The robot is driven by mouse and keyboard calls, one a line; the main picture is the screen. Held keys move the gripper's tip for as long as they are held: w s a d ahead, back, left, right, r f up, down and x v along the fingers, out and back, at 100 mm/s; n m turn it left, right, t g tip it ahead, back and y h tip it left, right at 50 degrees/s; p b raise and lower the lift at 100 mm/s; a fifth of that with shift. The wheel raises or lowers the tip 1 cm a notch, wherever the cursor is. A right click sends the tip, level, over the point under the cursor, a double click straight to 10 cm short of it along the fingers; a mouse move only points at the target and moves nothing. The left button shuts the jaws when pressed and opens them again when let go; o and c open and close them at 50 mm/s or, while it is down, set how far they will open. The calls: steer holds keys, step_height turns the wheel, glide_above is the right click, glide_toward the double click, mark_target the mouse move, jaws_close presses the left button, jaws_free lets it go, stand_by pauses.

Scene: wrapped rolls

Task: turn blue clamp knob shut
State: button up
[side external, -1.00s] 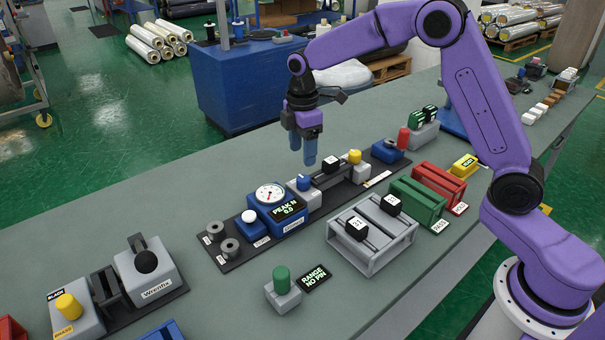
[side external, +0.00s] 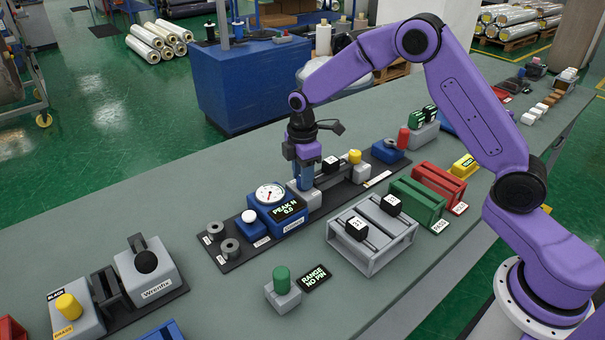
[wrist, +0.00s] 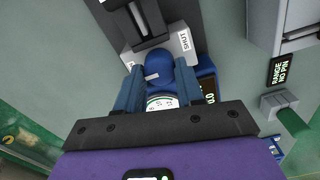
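The blue clamp knob (wrist: 158,66) sits on a grey clamp block; it shows in the wrist view, with a white mark on its left part. A SHUT label (wrist: 184,41) is on the block to the knob's upper right; another label at left is partly hidden. My gripper (side external: 305,183) is lowered over the block in the side view, where its fingers hide the knob. In the wrist view the blue fingers stand on either side of the knob, apart, with small gaps seeming to show; contact is not clear.
A blue gauge box (side external: 273,205) with a round dial and a PEAK N 0.0 display stands just left of the clamp. A yellow knob (side external: 354,156) is at the fixture's far end. A grey rack (side external: 372,262) with black blocks stands in front.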

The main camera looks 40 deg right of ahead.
steer(key=shift+c, duration=1.3)
steer(key=shift+m, duration=1.5)
steer(key=o, duration=1)
steer(key=shift+o, duration=0.2)
steer(key=shift+r, duration=0.15)
step_height(320, 180, up, 17)
steer(key=shift+r, duration=0.1)
